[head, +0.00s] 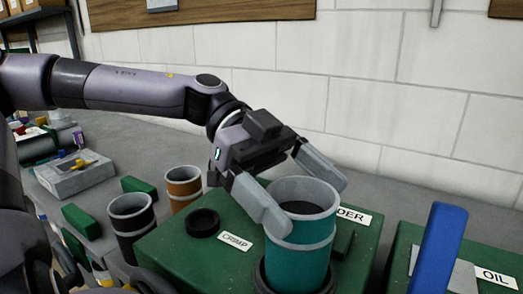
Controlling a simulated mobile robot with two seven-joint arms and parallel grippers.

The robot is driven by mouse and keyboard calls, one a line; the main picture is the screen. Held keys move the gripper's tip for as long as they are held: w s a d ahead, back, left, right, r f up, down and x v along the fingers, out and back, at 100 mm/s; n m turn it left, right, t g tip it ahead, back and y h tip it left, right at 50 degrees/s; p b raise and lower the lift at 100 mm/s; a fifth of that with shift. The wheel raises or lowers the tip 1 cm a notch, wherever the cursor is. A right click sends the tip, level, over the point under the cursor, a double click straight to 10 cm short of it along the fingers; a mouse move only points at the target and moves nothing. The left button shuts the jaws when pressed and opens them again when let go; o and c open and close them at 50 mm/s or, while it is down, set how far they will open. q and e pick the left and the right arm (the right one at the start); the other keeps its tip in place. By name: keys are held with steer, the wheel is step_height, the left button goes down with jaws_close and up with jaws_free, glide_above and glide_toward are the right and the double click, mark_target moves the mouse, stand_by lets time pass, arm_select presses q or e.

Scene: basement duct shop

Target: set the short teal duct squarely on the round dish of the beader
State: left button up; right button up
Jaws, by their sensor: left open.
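The short teal duct (298,255), with pale grey bands at its rim and middle, stands upright on the round dark dish (262,280) of the green beader (185,245). The dish's near edge is cut off by the frame bottom. The duct looks level, but its exact seating is hard to tell. My left gripper (304,202) is open, its grey fingers on either side of the duct's upper part. Whether they touch it I cannot tell. My right gripper is not in view.
An empty smaller dish (202,222) sits by the CRIMP label. An orange duct (184,188) and a black duct (131,218) stand to the left. A blue upright handle (438,250) and a green OIL box (500,258) are at the right. A block wall is behind.

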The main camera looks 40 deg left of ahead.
arm_select(q)
steer(key=v, duration=1)
steer(key=shift+a, duration=0.15)
steer(key=shift+s, duration=0.1)
